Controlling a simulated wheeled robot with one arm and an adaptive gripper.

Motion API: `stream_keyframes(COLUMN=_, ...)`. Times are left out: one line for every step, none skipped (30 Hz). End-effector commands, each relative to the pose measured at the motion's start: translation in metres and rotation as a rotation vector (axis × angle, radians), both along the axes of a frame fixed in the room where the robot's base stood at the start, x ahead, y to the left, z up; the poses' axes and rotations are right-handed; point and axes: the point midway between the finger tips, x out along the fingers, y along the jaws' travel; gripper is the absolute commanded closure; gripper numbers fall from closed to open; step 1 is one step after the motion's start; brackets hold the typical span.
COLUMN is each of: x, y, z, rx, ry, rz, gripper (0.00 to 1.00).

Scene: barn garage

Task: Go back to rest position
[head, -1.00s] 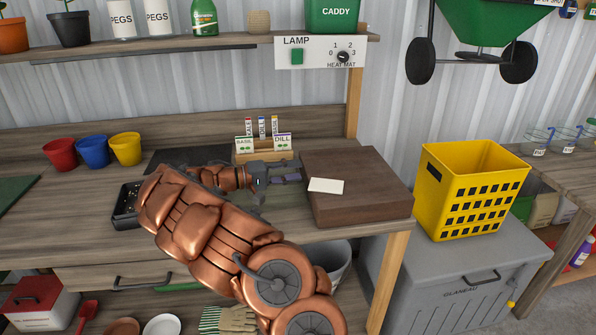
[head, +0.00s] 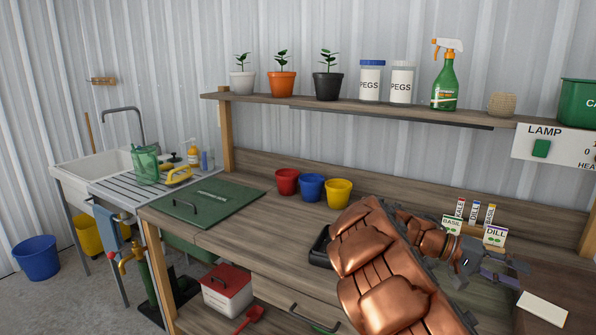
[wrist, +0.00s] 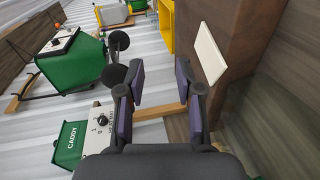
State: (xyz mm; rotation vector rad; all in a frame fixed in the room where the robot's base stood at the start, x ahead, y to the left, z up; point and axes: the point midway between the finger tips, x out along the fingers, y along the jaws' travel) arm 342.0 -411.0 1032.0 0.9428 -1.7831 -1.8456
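My gripper (head: 507,270) is above the workbench at the lower right of the head view, beside the dark wooden block (head: 562,308). In the wrist view my gripper (wrist: 164,98) has its two purple-padded fingers apart, with nothing between them. My copper-coloured arm reaches across the bench and hides part of its top. A cream card (head: 542,308) lies on the wooden block, and it also shows in the wrist view (wrist: 209,52), apart from the fingers.
A shelf (head: 400,108) with plants and bottles runs above. A sink (head: 95,172) stands at the far left.

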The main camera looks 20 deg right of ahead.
Motion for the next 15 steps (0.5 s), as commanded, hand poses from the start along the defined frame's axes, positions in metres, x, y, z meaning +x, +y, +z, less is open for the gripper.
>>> stream_keyframes(x=-0.008, y=0.012, z=0.010, rx=0.027, ry=-0.024, rz=-0.006, gripper=0.65)
stream_keyframes(x=-0.013, y=0.017, z=0.013, rx=0.047, ry=-0.035, rz=-0.010, gripper=0.65)
stream_keyframes(x=-0.018, y=0.026, z=0.016, rx=0.071, ry=-0.054, rz=-0.012, gripper=0.65)
stream_keyframes(x=-0.022, y=0.032, z=0.019, rx=0.091, ry=-0.068, rz=-0.013, gripper=0.65)
stream_keyframes(x=-0.026, y=0.039, z=0.020, rx=0.112, ry=-0.081, rz=-0.014, gripper=0.65)
stream_keyframes(x=-0.032, y=0.047, z=0.021, rx=0.142, ry=-0.096, rz=-0.015, gripper=0.65)
stream_keyframes(x=-0.036, y=0.054, z=0.022, rx=0.165, ry=-0.110, rz=-0.015, gripper=0.65)
stream_keyframes(x=-0.039, y=0.061, z=0.023, rx=0.187, ry=-0.128, rz=-0.012, gripper=0.65)
stream_keyframes(x=-0.043, y=0.070, z=0.024, rx=0.219, ry=-0.146, rz=-0.006, gripper=0.65)
stream_keyframes(x=-0.047, y=0.077, z=0.023, rx=0.245, ry=-0.159, rz=-0.002, gripper=0.65)
stream_keyframes(x=-0.050, y=0.085, z=0.023, rx=0.270, ry=-0.173, rz=0.003, gripper=0.65)
stream_keyframes(x=-0.055, y=0.094, z=0.022, rx=0.303, ry=-0.192, rz=0.010, gripper=0.65)
stream_keyframes(x=-0.057, y=0.102, z=0.021, rx=0.330, ry=-0.207, rz=0.018, gripper=0.65)
stream_keyframes(x=-0.059, y=0.109, z=0.020, rx=0.358, ry=-0.220, rz=0.026, gripper=0.65)
stream_keyframes(x=-0.063, y=0.120, z=0.018, rx=0.395, ry=-0.238, rz=0.036, gripper=0.65)
